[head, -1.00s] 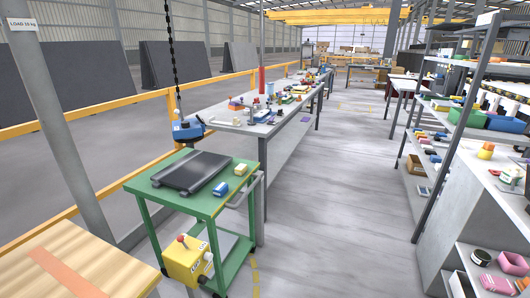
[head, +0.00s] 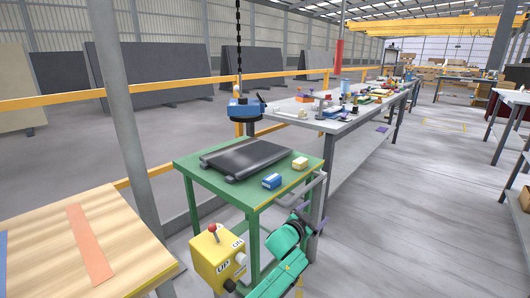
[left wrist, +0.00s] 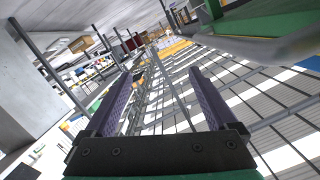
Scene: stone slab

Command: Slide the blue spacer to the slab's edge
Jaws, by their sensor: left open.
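The blue spacer (head: 271,181) is a small blue block with a pale side. It lies on the green cart's top (head: 215,183), near its front edge. The dark grey slab (head: 252,152) lies flat on the same cart, behind and left of the spacer, with a gap between them. My left gripper (head: 311,217) is at the cart's right front side, lower than the top and apart from the spacer. Its purple fingers stand wide apart and empty in the left wrist view (left wrist: 162,95). My right gripper is not in view.
A cream block (head: 300,163) lies right of the spacer. A grey handle rail (head: 302,188) juts from the cart's right side by my gripper. A yellow control box (head: 217,258) hangs at the front. A blue hoist (head: 246,109) hangs behind; a cluttered bench (head: 345,125) stands beyond.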

